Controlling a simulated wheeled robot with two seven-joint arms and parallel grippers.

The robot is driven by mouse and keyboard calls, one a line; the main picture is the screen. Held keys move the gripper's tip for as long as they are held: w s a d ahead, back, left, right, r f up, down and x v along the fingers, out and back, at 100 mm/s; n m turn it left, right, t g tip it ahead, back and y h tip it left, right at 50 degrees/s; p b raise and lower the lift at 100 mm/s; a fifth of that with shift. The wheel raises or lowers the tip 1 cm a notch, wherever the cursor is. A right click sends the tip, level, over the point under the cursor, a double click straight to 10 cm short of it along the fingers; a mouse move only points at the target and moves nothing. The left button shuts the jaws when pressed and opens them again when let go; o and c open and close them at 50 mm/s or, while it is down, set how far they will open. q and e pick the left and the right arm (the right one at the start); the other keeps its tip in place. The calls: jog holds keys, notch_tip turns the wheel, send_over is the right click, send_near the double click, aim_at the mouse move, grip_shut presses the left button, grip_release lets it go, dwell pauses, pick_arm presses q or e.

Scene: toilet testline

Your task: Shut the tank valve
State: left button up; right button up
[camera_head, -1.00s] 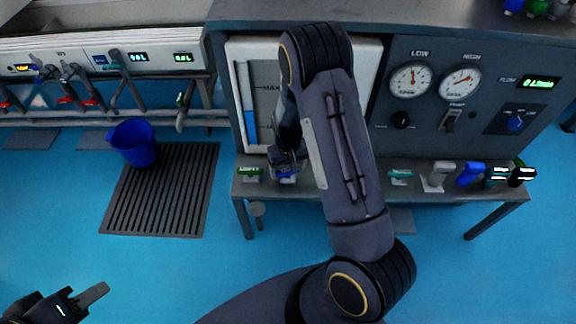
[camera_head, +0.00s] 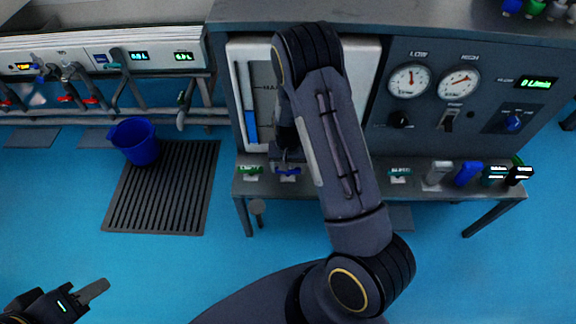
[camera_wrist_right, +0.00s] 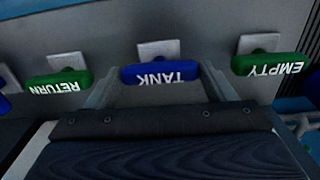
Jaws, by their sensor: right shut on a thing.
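The tank valve has a blue handle labelled TANK (camera_wrist_right: 160,73), lying crosswise between the fingers of my right gripper (camera_wrist_right: 163,88) in the right wrist view. My right gripper is shut on this handle. In the head view the handle (camera_head: 289,172) shows as a small blue bar on the front ledge, below the gripper, which is partly hidden by my right arm. My left gripper (camera_head: 92,292) is at the lower left, over the floor and away from everything; one grey finger shows clearly.
Green handles labelled EMPTY (camera_wrist_right: 270,65) and RETURN (camera_wrist_right: 62,86) stand close on either side. The tank gauge (camera_head: 247,100) has a blue column. A blue bucket (camera_head: 135,142) stands by a floor grate (camera_head: 165,195) at left. The floor in front is clear.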

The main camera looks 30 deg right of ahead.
jog(key=o, duration=1)
notch_tip(320, 180, up, 8)
jog(key=shift+f+p, duration=0.1)
jog(key=shift+p, duration=1.1)
